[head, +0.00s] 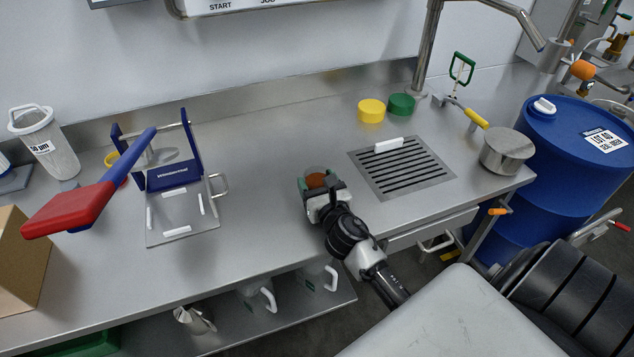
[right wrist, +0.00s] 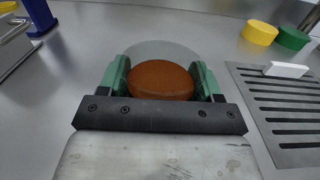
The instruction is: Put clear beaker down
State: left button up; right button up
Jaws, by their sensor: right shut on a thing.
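The clear beaker (right wrist: 162,49) is a see-through vessel with orange-brown contents (right wrist: 160,80). My right gripper (right wrist: 162,85) is shut on it, with a green finger on each side. In the head view the beaker (head: 316,170) and my right gripper (head: 320,190) are at the middle of the steel bench (head: 270,200), left of the drain grate. I cannot tell whether the beaker's base touches the bench; the gripper hides its lower part. My left gripper is not in view.
A drain grate (head: 402,170) with a white bar (head: 388,145) lies to the right. Yellow (head: 371,111) and green (head: 401,105) round lids sit behind it. A steel pot (head: 507,152) stands further right. A red-handled press (head: 85,205) stands left. The bench around the beaker is clear.

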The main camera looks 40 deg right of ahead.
jog(key=shift+f, duration=0.2)
jog(key=o, duration=1)
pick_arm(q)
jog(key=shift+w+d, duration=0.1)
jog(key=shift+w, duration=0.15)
pick_arm(e)
jog(key=shift+o, duration=0.2)
jog(key=shift+r, duration=0.1)
jog(key=shift+r, duration=0.2)
jog(key=shift+s+f, duration=0.15)
jog(key=shift+s, duration=0.2)
jog(key=v, duration=1)
jog(key=shift+s+a+b, duration=0.2)
jog(key=shift+b, duration=0.2)
jog(key=shift+s+a, duration=0.1)
jog(key=shift+s, duration=0.35)
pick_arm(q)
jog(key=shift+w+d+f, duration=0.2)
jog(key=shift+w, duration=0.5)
